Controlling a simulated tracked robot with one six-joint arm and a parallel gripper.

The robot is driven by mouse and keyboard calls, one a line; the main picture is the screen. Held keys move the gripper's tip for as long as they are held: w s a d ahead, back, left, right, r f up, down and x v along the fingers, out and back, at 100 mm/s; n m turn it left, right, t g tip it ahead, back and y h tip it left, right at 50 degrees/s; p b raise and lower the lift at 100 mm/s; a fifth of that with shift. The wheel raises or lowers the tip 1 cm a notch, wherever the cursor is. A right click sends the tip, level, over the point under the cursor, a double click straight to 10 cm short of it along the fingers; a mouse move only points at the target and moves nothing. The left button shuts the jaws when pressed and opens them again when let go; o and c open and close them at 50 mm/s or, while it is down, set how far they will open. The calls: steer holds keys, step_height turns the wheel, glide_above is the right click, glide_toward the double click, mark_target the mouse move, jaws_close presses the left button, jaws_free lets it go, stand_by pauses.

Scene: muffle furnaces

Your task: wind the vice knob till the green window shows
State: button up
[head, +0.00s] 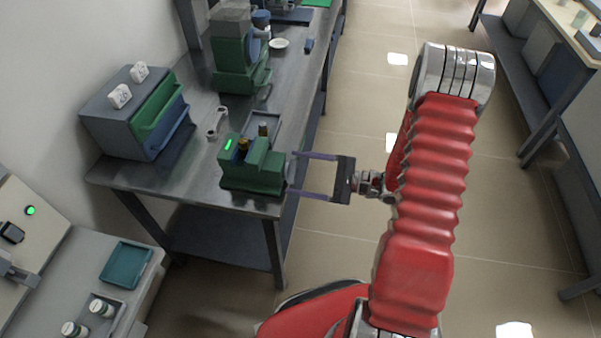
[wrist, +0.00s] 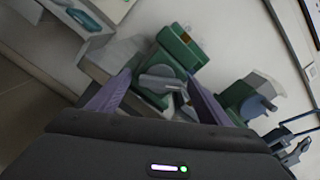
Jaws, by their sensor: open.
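The green vice (head: 262,178) sits at the near right corner of the metal bench. A small bright green strip (head: 228,144) glows on its left top face. In the wrist view the vice body (wrist: 180,46) shows with a grey knob (wrist: 162,82) on its face. The knob cannot be made out in the head view. My gripper (head: 291,173) is open, with its purple fingers pointing left at the vice's right side. In the wrist view the knob lies between the fingertips; whether they touch it cannot be told.
A grey box (head: 122,113) with green and blue drawer fronts stands left of the vice. A wrench-like tool (head: 216,123) lies between them. A green machine (head: 236,55) stands farther back. A side table with a teal tray (head: 126,264) is near left.

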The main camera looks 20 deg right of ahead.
steer(key=v, duration=1.4)
steer(key=shift+f, duration=0.1)
stand_by(0.5)
steer(key=s+a+f+n+g+h, duration=0.2)
steer(key=s+a+n+g+h, duration=0.15)
steer(key=s+g, duration=0.5)
steer(key=s+a+r+n+t+h, duration=0.1)
steer(key=a+r+n+h, duration=0.2)
steer(key=r, duration=0.5)
steer(key=s+a+r+n+t+h, duration=0.1)
steer(key=a+r+n+h, duration=0.3)
steer(key=r, duration=0.5)
steer(key=s+a+r+n+t+h, duration=0.1)
steer(key=a+r+n+t+h, duration=0.2)
steer(key=r, duration=0.5)
steer(key=a+n+h, duration=0.1)
steer(key=n+h, duration=0.1)
steer(key=n, duration=0.1)
steer(key=shift+s+r, duration=0.2)
